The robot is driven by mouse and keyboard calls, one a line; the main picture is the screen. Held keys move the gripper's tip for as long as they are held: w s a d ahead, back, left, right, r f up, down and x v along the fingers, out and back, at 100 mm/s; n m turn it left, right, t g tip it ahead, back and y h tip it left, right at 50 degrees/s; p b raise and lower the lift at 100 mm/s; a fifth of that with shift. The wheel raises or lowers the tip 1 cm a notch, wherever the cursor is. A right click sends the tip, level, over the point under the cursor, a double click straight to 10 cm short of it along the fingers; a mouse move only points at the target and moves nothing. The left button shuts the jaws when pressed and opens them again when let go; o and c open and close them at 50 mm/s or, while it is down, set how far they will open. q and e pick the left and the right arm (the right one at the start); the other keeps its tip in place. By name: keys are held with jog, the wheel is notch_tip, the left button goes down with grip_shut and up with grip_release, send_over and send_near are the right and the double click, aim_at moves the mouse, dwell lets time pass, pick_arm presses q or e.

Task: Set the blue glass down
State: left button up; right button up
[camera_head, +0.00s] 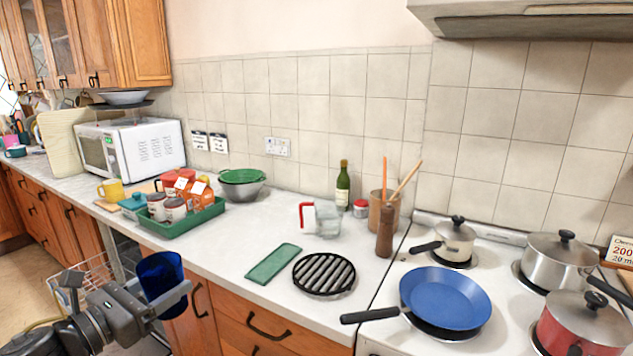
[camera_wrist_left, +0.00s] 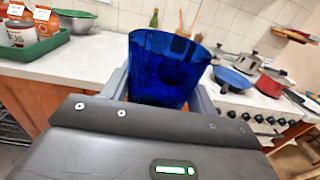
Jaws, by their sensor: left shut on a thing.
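The blue glass (camera_head: 160,279) is a dark translucent tumbler, held in front of the counter's front edge at the lower left of the head view. My left gripper (camera_head: 165,302) is shut on it, with a finger on either side. In the left wrist view the blue glass (camera_wrist_left: 165,68) stands between the fingers with its open rim upward, a little tilted in the picture. The white counter (camera_head: 225,262) lies beyond it. My right gripper is not in view.
A green tray (camera_head: 190,224) holds jars and cartons. A stove with a blue pan (camera_head: 447,296) is at right. Bare counter lies left of the cloth.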

pick_arm(q)
jog(key=s+d+f, duration=0.2)
jog(key=s+f, duration=0.1)
jog(key=f, duration=0.5)
jog(key=s+d+f+b, duration=0.1)
jog(key=s+d+f, duration=0.1)
jog(key=f, duration=0.7)
jog(key=shift+s+d+f+n+y, duration=0.15)
jog(key=shift+s+d+n+y, duration=0.2)
jog(key=shift+s, duration=0.45)
